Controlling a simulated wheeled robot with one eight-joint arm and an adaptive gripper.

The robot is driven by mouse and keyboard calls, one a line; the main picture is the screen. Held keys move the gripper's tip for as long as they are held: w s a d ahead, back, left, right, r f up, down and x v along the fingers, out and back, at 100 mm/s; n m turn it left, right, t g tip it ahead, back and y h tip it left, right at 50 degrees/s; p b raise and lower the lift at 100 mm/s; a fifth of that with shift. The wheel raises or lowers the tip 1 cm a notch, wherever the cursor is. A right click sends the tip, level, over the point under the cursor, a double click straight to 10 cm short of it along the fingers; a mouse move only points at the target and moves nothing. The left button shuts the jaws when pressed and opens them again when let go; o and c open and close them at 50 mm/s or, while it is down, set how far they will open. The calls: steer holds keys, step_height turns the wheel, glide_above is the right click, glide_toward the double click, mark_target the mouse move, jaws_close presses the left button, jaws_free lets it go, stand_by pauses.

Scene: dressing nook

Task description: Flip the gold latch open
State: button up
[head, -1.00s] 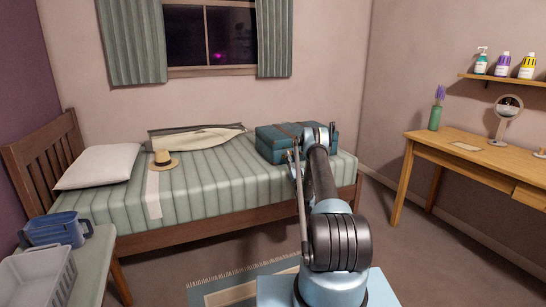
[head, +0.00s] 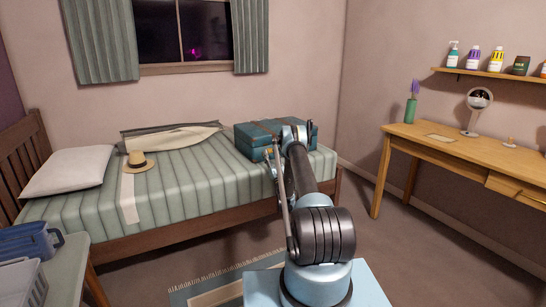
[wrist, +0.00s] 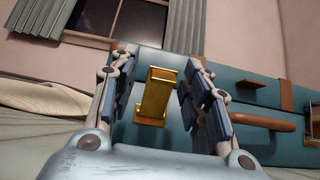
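A teal suitcase (head: 250,137) with brown trim lies on the bed; my arm partly covers it in the head view. In the wrist view its teal front (wrist: 262,152) fills the right and middle. The gold latch (wrist: 156,94) is an upright plate on that front, in the middle of the wrist view. My gripper (wrist: 155,75) is open, with one finger to the left of the latch and one to its right. I see clear gaps on both sides of the latch, and cannot tell how near the fingertips are in depth.
A brown handle (wrist: 250,121) is on the suitcase front right of my gripper. On the bed (head: 185,195) lie a straw hat (head: 138,161), a pillow (head: 68,171) and a garment (head: 170,137). A wooden desk (head: 450,150) stands at the right; the floor between is clear.

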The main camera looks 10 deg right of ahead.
steer(key=shift+r, duration=0.5)
step_height(320, 180, up, 9)
stand_by(0.3)
steer(key=shift+c, duration=0.3)
